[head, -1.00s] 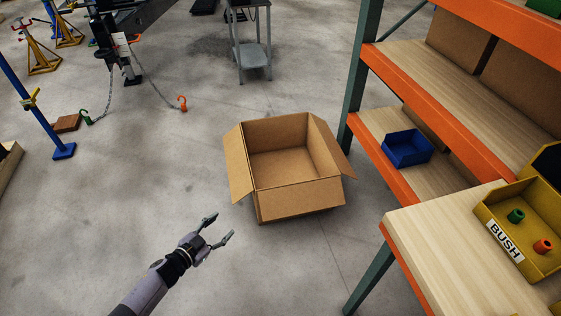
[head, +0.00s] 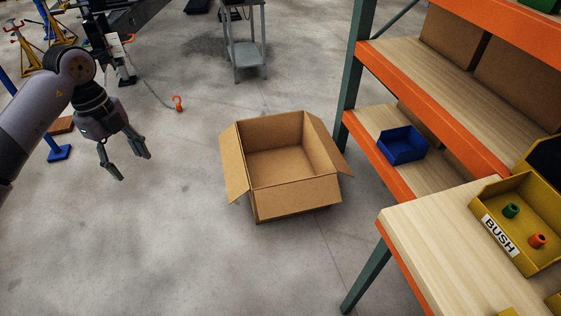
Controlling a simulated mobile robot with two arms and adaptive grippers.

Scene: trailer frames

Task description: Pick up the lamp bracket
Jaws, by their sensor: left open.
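My left gripper (head: 131,168) is open and empty. It hangs above the bare floor at the left of the head view, pointing down, to the left of the cardboard box and apart from it. I cannot make out a lamp bracket in this view. My right gripper is not in view.
An open, seemingly empty cardboard box (head: 290,197) stands on the floor in the middle. An orange-edged shelf rack (head: 430,95) holds a blue bin (head: 403,147). A wooden worktop (head: 425,225) carries a yellow BUSH bin (head: 540,205) with green and orange bushings. A grey cart (head: 247,50) stands behind.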

